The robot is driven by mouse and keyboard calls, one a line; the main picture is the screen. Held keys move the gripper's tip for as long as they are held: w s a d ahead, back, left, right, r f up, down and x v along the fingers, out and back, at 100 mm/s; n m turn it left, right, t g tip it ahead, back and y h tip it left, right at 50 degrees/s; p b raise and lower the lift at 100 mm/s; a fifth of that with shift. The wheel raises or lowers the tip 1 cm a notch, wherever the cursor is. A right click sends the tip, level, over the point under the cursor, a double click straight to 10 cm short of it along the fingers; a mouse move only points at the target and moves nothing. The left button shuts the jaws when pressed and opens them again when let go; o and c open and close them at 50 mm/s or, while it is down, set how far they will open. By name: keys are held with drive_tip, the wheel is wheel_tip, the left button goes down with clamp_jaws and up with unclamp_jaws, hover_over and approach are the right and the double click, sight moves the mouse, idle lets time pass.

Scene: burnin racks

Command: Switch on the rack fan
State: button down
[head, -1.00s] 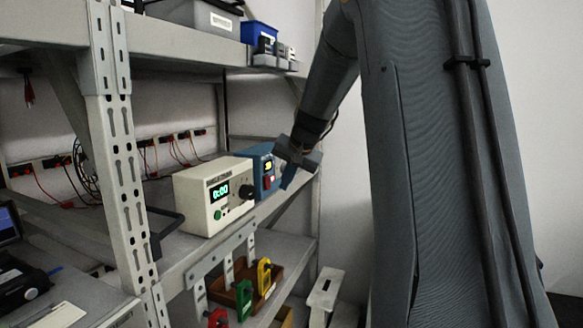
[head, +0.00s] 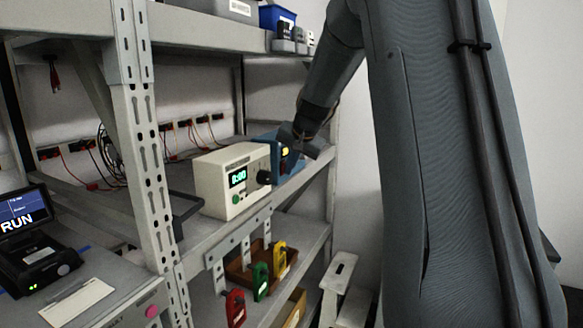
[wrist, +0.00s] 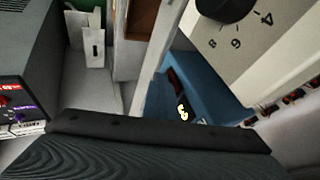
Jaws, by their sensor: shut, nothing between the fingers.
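A blue box (head: 270,139) stands on the rack's middle shelf; I cannot tell whether it is the rack fan. Its front has a lit yellow patch (head: 285,151) and a red part beside it. In the wrist view the blue box (wrist: 204,88) shows a dark red switch-like part (wrist: 176,89) and the yellow patch (wrist: 184,110). My gripper (head: 291,163) is shut and empty, close in front of the box's face and partly covering it. Contact cannot be told. My gripper's dark body (wrist: 160,135) fills the wrist view's bottom.
A cream timer box (head: 212,187) with a "0:00" display, green button and black knob (head: 264,177) stands left of the blue box. A perforated upright (head: 143,130) rises at left. Coloured padlocks (head: 260,282) hang below the shelf edge. A white stool (head: 343,275) stands at lower right.

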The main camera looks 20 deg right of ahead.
drive_tip(key=shift+r, duration=0.15)
drive_tip(key=shift+w+r+p, duration=0.1)
drive_tip(key=shift+r+p, duration=0.55)
drive_tip(key=shift+r, duration=0.1)
drive_tip(key=s+d+r+b, duration=0.2)
drive_tip(key=s+r+b, duration=0.1)
drive_tip(key=s+r, duration=0.5)
drive_tip(key=shift+s+d+r, duration=0.2)
drive_tip(key=shift+s+d, duration=0.1)
drive_tip(key=shift+s, duration=0.25)
